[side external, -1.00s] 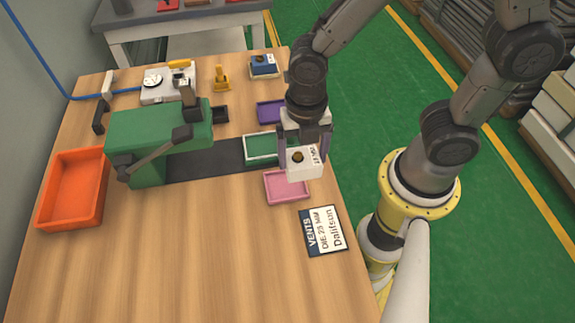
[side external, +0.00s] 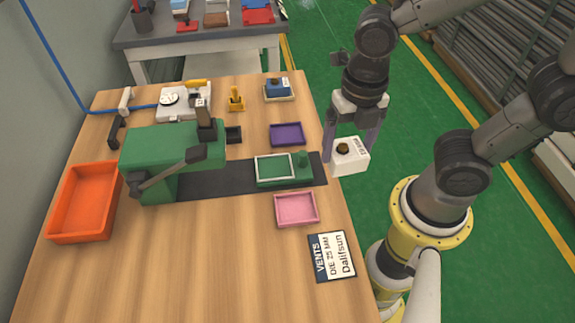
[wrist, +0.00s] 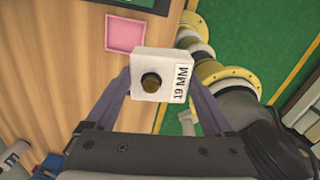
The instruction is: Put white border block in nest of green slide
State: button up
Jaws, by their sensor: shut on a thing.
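In the wrist view the block (wrist: 155,62) sits between the fingers. The green slide (side external: 302,171) lies on a dark rail at the right of the green machine. Its nest (side external: 273,169) is a green recess with a white border and looks empty. The block is to its right and apart from it.
A purple tray (side external: 287,134) lies behind the slide and a pink tray (side external: 296,209) in front. A blue block (side external: 278,86) sits in a tray farther back. The green machine (side external: 160,150), with a lever, stands left; an orange bin (side external: 84,202) is beyond it. A label card (side external: 332,256) lies in front.

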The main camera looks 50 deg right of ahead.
jog(key=shift+m, duration=0.7)
jog(key=w+f, duration=0.3)
jog(key=w, duration=0.2)
jog(key=w+f, duration=0.3)
jog(key=w, duration=0.3)
jog(key=w+f, duration=0.3)
jog(key=w, duration=0.2)
jog(key=shift+w+a, duration=0.15)
jog(key=shift+w, duration=0.05)
jog(key=shift+w+a+f, duration=0.1)
jog(key=shift+w+f, duration=0.25)
jog(key=shift+f, duration=0.2)
jog(key=shift+w+f, duration=0.1)
jog(key=shift+f, duration=1.5)
jog(key=shift+f, duration=0.1)
jog(key=o, duration=1.2)
jog(key=shift+c, duration=0.2)
